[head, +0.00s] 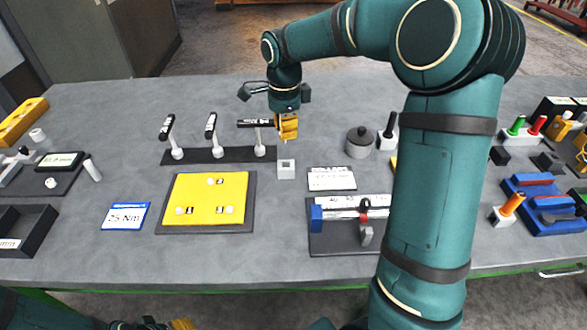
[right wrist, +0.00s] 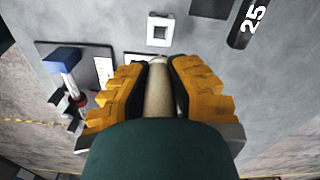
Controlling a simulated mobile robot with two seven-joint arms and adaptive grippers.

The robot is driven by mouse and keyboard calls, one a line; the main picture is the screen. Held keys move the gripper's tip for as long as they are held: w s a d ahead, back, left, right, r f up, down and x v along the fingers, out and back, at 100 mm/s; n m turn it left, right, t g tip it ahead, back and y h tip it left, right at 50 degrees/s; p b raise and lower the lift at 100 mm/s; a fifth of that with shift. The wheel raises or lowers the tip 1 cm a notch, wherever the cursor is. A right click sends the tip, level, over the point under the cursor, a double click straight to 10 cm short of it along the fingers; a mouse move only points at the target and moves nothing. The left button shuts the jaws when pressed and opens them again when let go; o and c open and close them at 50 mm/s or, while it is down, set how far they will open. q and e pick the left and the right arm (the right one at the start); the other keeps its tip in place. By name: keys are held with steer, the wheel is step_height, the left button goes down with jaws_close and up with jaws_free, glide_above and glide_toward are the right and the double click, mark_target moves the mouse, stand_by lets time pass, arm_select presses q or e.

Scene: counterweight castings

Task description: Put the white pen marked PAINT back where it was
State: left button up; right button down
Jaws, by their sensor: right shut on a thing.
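My right gripper (head: 286,138) is shut on a slim, pale cylinder, the white pen (right wrist: 158,88). In the right wrist view the pen lies between the two yellow fingers (right wrist: 157,75); no PAINT lettering is readable. In the head view the fingers hide most of the pen, and only a small lower end shows. A small white square block with a dark square opening (head: 286,172) stands on the table below the gripper. It also shows ahead of the pen in the right wrist view (right wrist: 149,30). The pen appears apart from it. Yellow parts of my left gripper (head: 166,325) show at the bottom edge.
Black-handled tools (head: 211,127) stand on a dark strip (head: 235,154) left of the block. A yellow tray (head: 200,190) lies in front. A white label card (head: 332,178), a clamp fixture (head: 345,230) and a grey round pot (head: 359,146) stand to the right.

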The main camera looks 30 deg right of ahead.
step_height(320, 180, down, 10)
steer(key=shift+f+b, duration=0.1)
steer(key=shift+b, duration=1.05)
steer(key=c, duration=1)
jaws_free()
step_height(320, 180, up, 12)
steer(key=p, duration=0.2)
steer(key=shift+r+p, duration=0.2)
steer(key=shift+p, duration=0.15)
